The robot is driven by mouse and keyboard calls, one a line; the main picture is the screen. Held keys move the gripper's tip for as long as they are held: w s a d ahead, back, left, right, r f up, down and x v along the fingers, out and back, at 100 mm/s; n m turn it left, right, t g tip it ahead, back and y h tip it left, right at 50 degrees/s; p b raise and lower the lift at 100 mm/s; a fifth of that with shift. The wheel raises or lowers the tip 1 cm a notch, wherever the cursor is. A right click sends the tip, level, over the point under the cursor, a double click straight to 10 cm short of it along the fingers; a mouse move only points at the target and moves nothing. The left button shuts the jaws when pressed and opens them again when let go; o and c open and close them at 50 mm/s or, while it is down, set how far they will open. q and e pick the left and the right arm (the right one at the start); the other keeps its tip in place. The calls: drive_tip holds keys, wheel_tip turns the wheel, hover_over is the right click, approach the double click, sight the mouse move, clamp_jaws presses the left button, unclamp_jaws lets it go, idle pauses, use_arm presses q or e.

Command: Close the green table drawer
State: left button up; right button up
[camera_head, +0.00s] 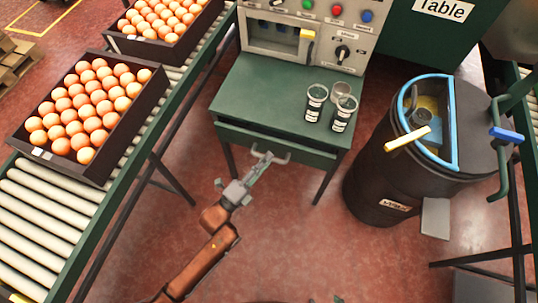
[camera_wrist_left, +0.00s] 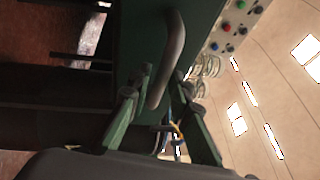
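The green table (camera_head: 255,85) stands at the centre of the head view. Its green drawer front (camera_head: 240,138) shows below the table top's front edge. How far the drawer stands out is hard to tell. A grey bar handle (camera_head: 283,158) is on the drawer front, and it also shows in the left wrist view (camera_wrist_left: 174,45). My left gripper (camera_head: 263,157) is at the handle. In the left wrist view, the two green fingers of my left gripper (camera_wrist_left: 164,76) are apart, with the handle between them. Contact is unclear. My right gripper is not in view.
Three cups (camera_head: 316,98) stand on the table's right side, below a control panel (camera_head: 310,35). A black barrel (camera_head: 375,185) stands at right. The floor before the table is clear.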

use_arm(q)
drive_tip(key=shift+w+d+r, duration=0.15)
drive_tip(key=shift+w+d, duration=0.3)
drive_tip(key=shift+w, duration=0.1)
drive_tip(key=shift+c, duration=0.7)
clamp_jaws()
